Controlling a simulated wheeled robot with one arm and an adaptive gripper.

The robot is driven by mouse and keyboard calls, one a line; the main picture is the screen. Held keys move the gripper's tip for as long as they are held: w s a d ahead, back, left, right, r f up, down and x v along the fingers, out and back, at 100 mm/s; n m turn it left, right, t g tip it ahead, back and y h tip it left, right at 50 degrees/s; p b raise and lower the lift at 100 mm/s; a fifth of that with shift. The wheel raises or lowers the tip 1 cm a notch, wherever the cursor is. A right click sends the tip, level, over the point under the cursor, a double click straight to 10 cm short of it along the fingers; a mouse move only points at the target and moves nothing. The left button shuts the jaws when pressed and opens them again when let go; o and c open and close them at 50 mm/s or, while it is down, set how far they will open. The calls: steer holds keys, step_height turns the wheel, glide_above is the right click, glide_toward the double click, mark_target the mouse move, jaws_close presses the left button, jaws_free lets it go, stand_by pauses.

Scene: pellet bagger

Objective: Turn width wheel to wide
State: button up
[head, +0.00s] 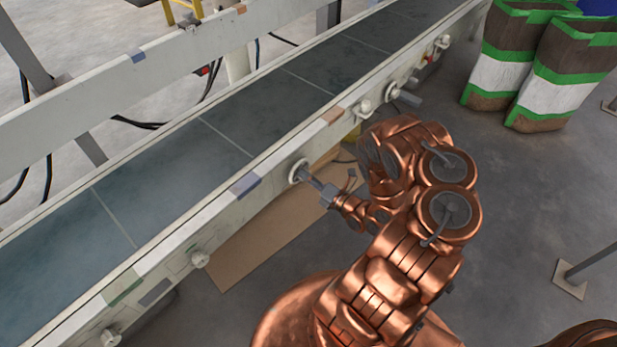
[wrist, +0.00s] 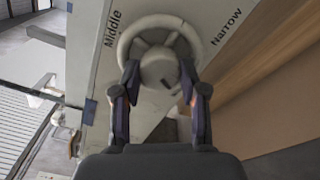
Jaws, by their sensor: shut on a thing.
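The width wheel (head: 298,170) is a pale round handwheel on the near side of the conveyor frame. In the wrist view the wheel (wrist: 150,22) has a pale rim and a rounded hub with a small dark mark at its lower right. The labels "Middle" and "Narrow" stand at its upper left and upper right; no "Wide" label is visible. My gripper (wrist: 160,80) is at the wheel, its two fingers on either side of the hub, shut on the wheel. In the head view my gripper (head: 311,180) reaches the wheel from the right.
The conveyor belt (head: 205,160) runs diagonally behind the wheel. Other knobs (head: 200,259) stick out along the same frame side. A brown cardboard sheet (head: 262,240) lies beneath. Striped bags (head: 548,80) stand at the upper right. Open floor (head: 530,190) lies to the right.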

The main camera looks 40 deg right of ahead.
steer(key=shift+n, duration=0.3)
steer(key=o, duration=1.1)
steer(key=shift+o, duration=0.2)
steer(key=shift+s, duration=0.1)
steer(key=v, duration=1.1)
steer(key=shift+s, duration=0.35)
steer(key=shift+d, duration=0.15)
